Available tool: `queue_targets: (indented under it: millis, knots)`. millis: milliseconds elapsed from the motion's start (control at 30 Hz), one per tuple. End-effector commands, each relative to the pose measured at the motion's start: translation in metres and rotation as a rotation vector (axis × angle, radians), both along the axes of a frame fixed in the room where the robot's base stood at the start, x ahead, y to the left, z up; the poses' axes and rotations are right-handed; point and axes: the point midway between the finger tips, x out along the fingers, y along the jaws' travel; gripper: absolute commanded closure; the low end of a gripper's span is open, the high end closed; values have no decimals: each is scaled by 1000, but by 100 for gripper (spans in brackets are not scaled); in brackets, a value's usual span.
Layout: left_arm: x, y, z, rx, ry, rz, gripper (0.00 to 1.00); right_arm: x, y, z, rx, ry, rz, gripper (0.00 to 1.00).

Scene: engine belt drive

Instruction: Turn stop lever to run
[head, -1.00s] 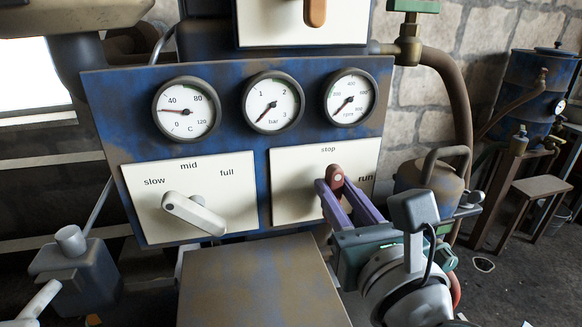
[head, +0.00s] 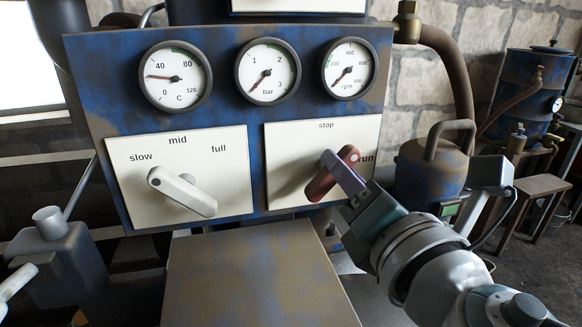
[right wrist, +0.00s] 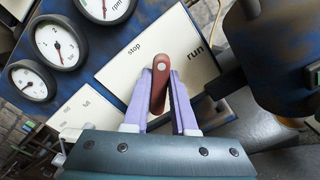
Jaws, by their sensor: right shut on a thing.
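The red-brown stop lever (head: 332,174) is on the right white plate (head: 285,146), marked "stop" at the top and "run" at the right. Its upper end points up and right, near the "run" word, which it partly covers. My right gripper (head: 338,168) has its purple fingers shut on the lever. In the right wrist view the lever (right wrist: 160,86) lies between the two fingers (right wrist: 160,95), with a light pin at its upper end. My left gripper is not in view.
A white lever (head: 182,191) sits on the left plate marked slow, mid and full. Three gauges (head: 267,71) run along the blue panel above. A brown-blue box top (head: 255,275) is below the panel. A blue canister with a handle (head: 433,165) stands close right of the plate.

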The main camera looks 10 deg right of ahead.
Motion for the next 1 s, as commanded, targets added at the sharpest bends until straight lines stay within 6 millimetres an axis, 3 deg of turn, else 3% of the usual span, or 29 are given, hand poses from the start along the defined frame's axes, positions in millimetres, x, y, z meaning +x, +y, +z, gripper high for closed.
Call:
queue_targets:
  millis: [600,1000]
  knots:
    - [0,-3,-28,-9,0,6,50,0,-4,-8,569,19,-2,100]
    - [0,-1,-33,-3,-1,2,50,0,-4,-9,791,27,0,100]
